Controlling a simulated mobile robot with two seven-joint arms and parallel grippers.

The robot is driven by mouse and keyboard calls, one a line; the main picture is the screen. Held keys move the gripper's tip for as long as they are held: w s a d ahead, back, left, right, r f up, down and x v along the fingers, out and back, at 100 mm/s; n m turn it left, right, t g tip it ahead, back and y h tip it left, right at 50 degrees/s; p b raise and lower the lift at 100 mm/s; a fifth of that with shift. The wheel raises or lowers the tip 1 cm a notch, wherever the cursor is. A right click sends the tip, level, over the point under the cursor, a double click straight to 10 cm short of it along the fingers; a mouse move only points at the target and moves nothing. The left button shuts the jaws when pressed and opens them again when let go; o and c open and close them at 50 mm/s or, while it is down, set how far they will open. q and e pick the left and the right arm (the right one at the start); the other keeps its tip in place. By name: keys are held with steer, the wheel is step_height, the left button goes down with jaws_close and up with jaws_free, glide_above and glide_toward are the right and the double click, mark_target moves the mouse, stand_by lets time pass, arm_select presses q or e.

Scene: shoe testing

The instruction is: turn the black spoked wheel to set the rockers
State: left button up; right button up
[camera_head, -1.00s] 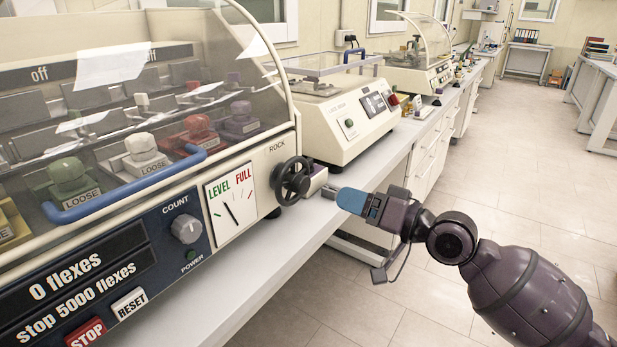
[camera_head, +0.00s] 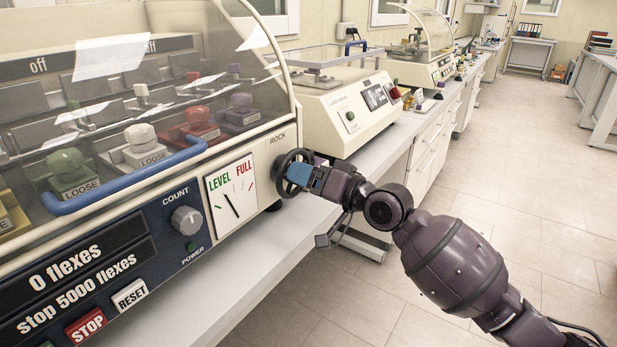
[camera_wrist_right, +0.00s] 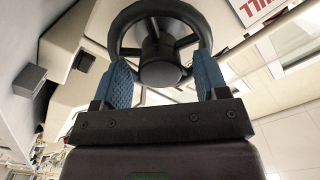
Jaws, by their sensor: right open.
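The black spoked wheel (camera_head: 289,172) marked ROCK sits on the right end of the flexing machine (camera_head: 240,150), beside the LEVEL/FULL dial (camera_head: 231,195). The dial's needle tilts up and left, on the LEVEL side. My right gripper (camera_head: 300,174) is at the wheel. In the right wrist view, its blue fingers (camera_wrist_right: 161,80) are open on either side of the wheel's hub, with the wheel (camera_wrist_right: 160,45) between and just beyond them. I cannot tell whether the fingers touch the rim. My left gripper is not in view.
A clear cover with a blue handle (camera_head: 125,180) closes over several coloured knobs marked LOOSE. STOP (camera_head: 86,326) and RESET (camera_head: 130,294) buttons are on the front panel. A cream machine (camera_head: 345,112) stands behind the wheel on the bench. The floor to the right is open.

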steer(key=c, duration=0.9)
steer(key=shift+n, duration=0.4)
steer(key=n+b, duration=0.1)
steer(key=n, duration=0.8)
steer(key=shift+s+a, duration=0.1)
steer(key=shift+s, duration=0.05)
